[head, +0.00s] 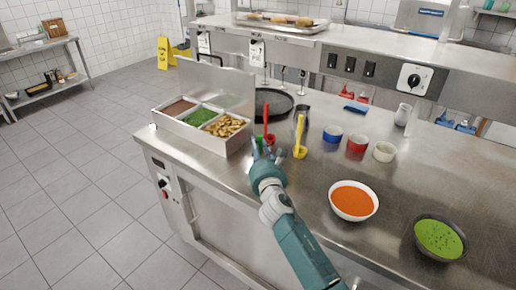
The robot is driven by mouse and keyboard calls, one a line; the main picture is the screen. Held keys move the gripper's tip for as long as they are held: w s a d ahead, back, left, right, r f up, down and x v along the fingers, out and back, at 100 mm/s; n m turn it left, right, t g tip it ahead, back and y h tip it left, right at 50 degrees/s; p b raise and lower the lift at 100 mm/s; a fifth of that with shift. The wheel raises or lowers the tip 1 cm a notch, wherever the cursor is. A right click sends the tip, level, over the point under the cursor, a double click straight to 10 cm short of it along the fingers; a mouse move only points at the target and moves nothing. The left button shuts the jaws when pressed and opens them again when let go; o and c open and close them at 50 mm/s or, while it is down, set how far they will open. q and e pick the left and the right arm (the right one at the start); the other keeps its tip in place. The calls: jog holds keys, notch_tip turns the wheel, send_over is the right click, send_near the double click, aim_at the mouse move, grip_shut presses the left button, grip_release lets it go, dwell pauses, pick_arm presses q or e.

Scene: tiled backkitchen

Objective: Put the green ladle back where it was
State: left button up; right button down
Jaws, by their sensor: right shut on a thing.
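Whether the green ladle touches the counter is hidden. My left gripper is not in view.
A steel container (236,145) with an open lid and several food compartments stands left of my gripper. A black pan (273,102) lies behind. Blue (332,134), red (357,144) and cream (384,152) cups stand right. Bowls of orange (353,201) and green soup (438,238) stand nearer.

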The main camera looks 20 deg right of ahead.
jog(key=shift+f, duration=0.1)
jog(key=c, duration=1.5)
grip_release()
jog(key=shift+c, duration=0.2)
